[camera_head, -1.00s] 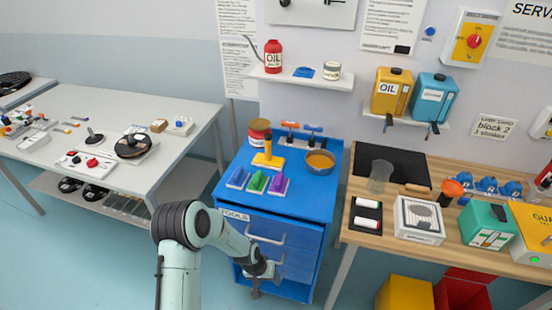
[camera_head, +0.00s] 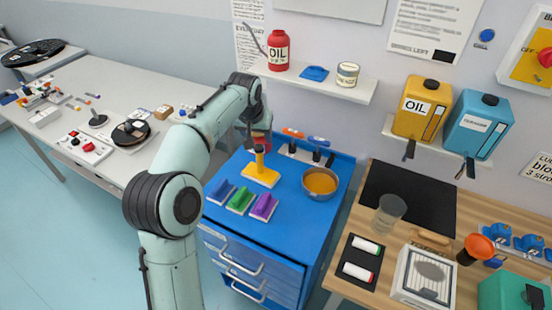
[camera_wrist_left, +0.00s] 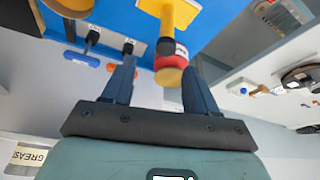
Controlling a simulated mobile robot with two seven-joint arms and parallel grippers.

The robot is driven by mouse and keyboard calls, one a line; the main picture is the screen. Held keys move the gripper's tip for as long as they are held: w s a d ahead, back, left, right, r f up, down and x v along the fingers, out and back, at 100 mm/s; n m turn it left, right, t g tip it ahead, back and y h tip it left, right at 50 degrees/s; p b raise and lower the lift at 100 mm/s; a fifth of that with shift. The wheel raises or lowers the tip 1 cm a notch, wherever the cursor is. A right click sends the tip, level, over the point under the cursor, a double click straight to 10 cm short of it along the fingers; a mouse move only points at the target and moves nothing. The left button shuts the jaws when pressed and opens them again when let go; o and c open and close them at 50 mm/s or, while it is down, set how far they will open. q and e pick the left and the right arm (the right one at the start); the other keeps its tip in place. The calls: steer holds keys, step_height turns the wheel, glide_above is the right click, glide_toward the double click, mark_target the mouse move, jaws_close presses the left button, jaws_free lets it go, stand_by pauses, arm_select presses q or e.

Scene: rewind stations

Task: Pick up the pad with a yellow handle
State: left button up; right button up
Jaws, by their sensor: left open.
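The yellow-handled piece (camera_head: 261,174), a flat yellow base with an upright yellow post, stands on the blue cabinet top (camera_head: 290,205). It also shows at the top of the left wrist view (camera_wrist_left: 172,14). My left gripper (camera_head: 258,146) is open and empty, above and behind it, and overlaps the post's upper end in the head view. In the left wrist view the fingers (camera_wrist_left: 159,64) are spread, with a red and yellow can (camera_wrist_left: 170,68) showing between them, farther off. Contact with the post cannot be told. My right gripper is out of view.
Blue (camera_head: 220,192), green (camera_head: 241,200) and purple (camera_head: 263,207) pads lie in front. A bowl (camera_head: 320,184) stands to the right, with orange- and blue-handled tools (camera_head: 305,140) behind. A shelf (camera_head: 320,86) with an oil can (camera_head: 278,50) is on the wall.

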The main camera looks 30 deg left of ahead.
mark_target(258, 148)
arm_select(q)
steer(key=x, duration=0.6)
steer(key=shift+s+a+f, duration=0.15)
steer(key=shift+s+a, duration=0.05)
steer(key=shift+a, duration=0.1)
steer(key=shift+w+a+f, duration=0.1)
steer(key=shift+w+f, duration=0.2)
steer(key=shift+f, duration=0.2)
steer(key=x, duration=0.5)
steer(key=shift+a+f, duration=0.1)
steer(key=shift+a, duration=0.1)
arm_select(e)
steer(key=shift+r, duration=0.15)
arm_select(q)
steer(key=shift+s, duration=0.1)
jaws_close()
